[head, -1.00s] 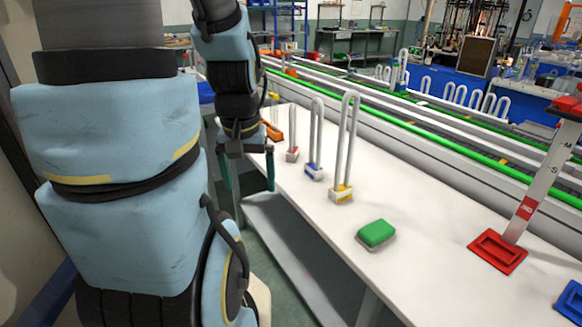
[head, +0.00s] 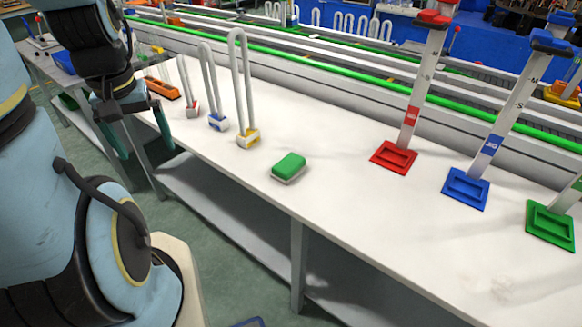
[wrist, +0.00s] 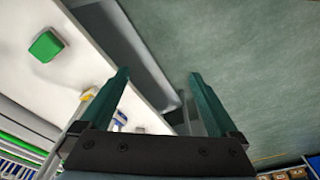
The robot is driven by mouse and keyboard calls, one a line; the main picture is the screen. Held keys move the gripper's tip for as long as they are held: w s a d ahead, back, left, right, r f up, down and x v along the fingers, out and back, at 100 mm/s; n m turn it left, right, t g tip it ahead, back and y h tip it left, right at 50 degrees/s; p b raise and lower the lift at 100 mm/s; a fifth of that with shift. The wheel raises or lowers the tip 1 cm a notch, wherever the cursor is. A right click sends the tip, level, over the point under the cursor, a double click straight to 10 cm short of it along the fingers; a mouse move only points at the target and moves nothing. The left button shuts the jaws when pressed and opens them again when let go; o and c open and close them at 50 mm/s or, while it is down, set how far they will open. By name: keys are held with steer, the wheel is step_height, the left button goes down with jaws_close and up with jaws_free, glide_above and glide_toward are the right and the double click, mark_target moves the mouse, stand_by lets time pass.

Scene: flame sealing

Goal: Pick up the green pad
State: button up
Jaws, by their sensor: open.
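The green pad (head: 289,166) lies on the white table (head: 345,200), near its front edge. It is a small block with a green top and a pale base. In the wrist view the pad (wrist: 46,46) shows at the upper left, away from my fingers. My gripper (head: 140,142) hangs at the left, just off the table's front edge, left of the pad. Its two teal fingers are apart with nothing between them. The wrist view shows the open gripper (wrist: 160,80) over the shelf and floor.
Looped tubes on red (head: 193,108), blue (head: 217,122) and yellow (head: 248,138) bases stand between my gripper and the pad. Upright posts on red (head: 393,158), blue (head: 466,190) and green (head: 550,226) bases stand to the right. The table front right of the pad is clear.

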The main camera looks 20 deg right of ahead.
steer(key=shift+o, duration=0.2)
steer(key=shift+d, duration=0.1)
steer(key=m+g+b, duration=0.1)
steer(key=m+g, duration=0.1)
steer(key=m, duration=0.9)
glide_toward(289, 163)
steer(key=shift+f, duration=0.1)
step_height(289, 163, down, 5)
steer(key=shift+r+p, duration=0.1)
steer(key=shift+p, duration=0.35)
steer(key=shift+s+d+f+p, duration=0.1)
steer(key=shift+f+p, duration=0.45)
steer(key=shift+f, duration=0.75)
steer(key=shift+d+f+p, duration=0.1)
steer(key=shift+f+p, duration=0.45)
steer(key=shift+f, duration=0.8)
steer(key=shift+a, duration=0.1)
steer(key=c, duration=1.5)
steer(key=shift+o, duration=0.2)
steer(key=shift+r+b, duration=1.3)
steer(key=shift+r, duration=3.75)
